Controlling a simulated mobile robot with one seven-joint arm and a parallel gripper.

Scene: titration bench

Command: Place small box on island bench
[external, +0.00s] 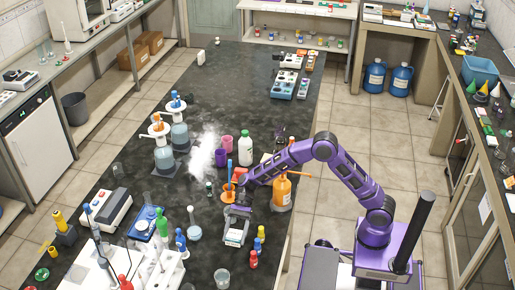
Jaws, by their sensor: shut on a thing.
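The island bench (285,130) is a long black stone-like top running through the middle of the external view. My purple arm reaches in from the right over its near part. The contact between fingers and box is too small to see clearly.
Close by stand red and yellow small bottles (254,258), a round flask (194,231) and a glass beaker (221,277). A white bottle (245,149) and pink cup (227,143) stand farther back. The bench's far middle (240,85) is mostly clear.

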